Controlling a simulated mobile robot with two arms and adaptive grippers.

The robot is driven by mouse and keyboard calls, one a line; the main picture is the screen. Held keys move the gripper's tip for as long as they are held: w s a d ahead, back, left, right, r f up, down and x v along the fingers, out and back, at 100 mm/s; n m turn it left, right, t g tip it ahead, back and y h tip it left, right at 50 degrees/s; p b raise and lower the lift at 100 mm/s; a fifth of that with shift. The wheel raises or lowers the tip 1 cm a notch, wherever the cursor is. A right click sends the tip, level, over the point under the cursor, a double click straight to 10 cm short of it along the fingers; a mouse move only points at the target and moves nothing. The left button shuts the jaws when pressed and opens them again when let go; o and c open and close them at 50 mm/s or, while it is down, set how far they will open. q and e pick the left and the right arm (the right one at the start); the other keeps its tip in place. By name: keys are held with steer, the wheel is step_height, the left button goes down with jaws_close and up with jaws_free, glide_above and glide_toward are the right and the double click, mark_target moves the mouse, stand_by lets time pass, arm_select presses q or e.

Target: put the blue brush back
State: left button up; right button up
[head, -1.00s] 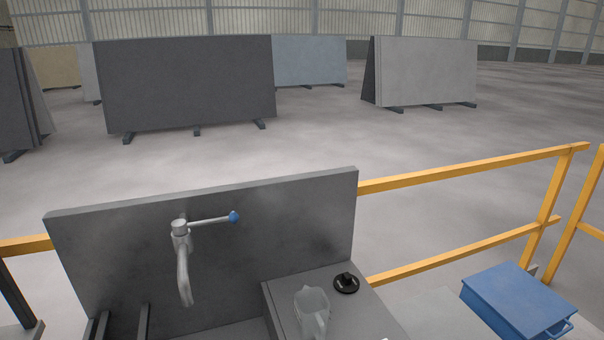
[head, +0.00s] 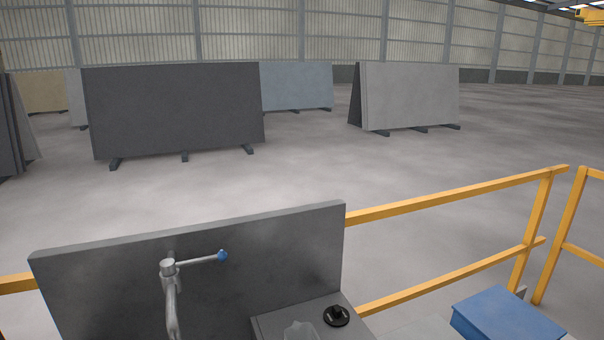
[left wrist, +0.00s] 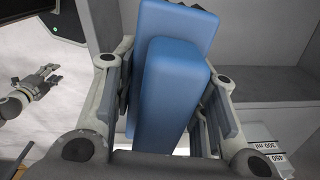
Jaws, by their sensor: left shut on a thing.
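The blue brush (left wrist: 170,95) fills the middle of the left wrist view, a long blue block with a second blue part behind it at the top. My left gripper (left wrist: 165,85) has its fingers on both sides of the brush and is shut on it. The brush's bristles cannot be made out. My right gripper (left wrist: 45,82) shows small at the left of the left wrist view, its fingers apart and empty. Neither gripper shows in the head view.
A tap with a blue-tipped lever (head: 222,256) stands before a dark upright slab (head: 250,255). A clear jug (head: 300,330) and a black round object (head: 337,316) are on the grey counter. A blue box (head: 505,315) is at right, near a yellow railing (head: 450,203).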

arm_select(q)
steer(key=r+n+b, duration=0.1)
steer(key=n, duration=0.1)
steer(key=a+r+n+b, duration=0.1)
steer(key=n+b, duration=0.1)
steer(key=n, duration=0.1)
steer(key=s+r+n+b, duration=0.1)
steer(key=n, duration=0.1)
steer(key=shift+a+r+n+b, duration=0.3)
steer(key=shift+a+r+b, duration=0.05)
steer(key=shift+a+r, duration=0.05)
arm_select(e)
step_height(320, 180, down, 10)
steer(key=b, duration=0.4)
steer(key=shift+r, duration=0.15)
steer(key=shift+f+b, duration=0.4)
steer(key=shift+b, duration=0.05)
arm_select(q)
steer(key=s+a+r+n, duration=0.3)
steer(key=s+n, duration=0.1)
steer(key=n, duration=0.4)
steer(key=shift+s+r+n, duration=0.15)
steer(key=shift+r+n, duration=0.15)
steer(key=shift+r, duration=0.05)
arm_select(e)
steer(key=shift+c, duration=0.5)
